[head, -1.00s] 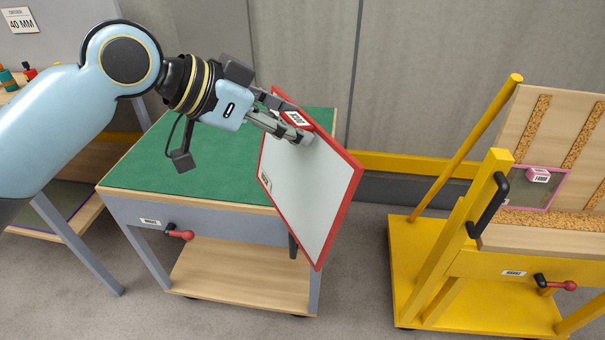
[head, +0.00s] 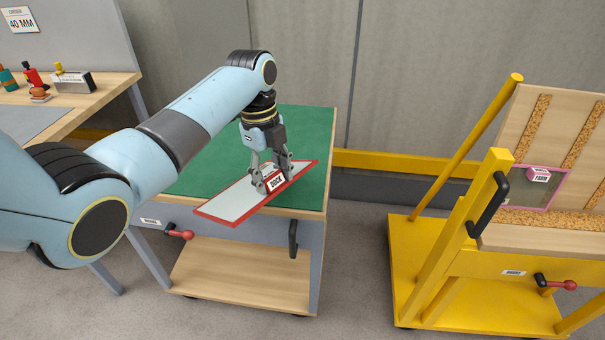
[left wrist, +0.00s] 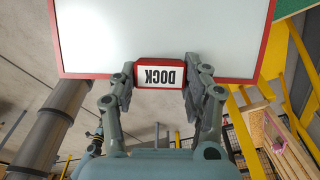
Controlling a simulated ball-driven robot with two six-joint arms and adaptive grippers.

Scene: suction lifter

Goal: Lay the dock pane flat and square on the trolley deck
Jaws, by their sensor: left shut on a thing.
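The dock pane (head: 236,204) is a pale sheet with a red frame and a block labelled DOCK. My left gripper (head: 273,179) points down and is shut on that block. In the left wrist view the gripper (left wrist: 160,76) has one finger on each side of the block, and the pane (left wrist: 160,35) extends across the top. In the head view the pane appears over the front part of the trolley's green deck (head: 311,132), turned askew to its edges, its left corner reaching past the front edge. Its exact tilt and height above the deck are unclear.
A yellow rack (head: 408,270) stands at the right with a pink-framed pane (head: 533,190) on it. A wooden bench (head: 110,88) with small items is at the left. The trolley has a red-knobbed handle (head: 184,234) and a dark handle (head: 293,239) in front.

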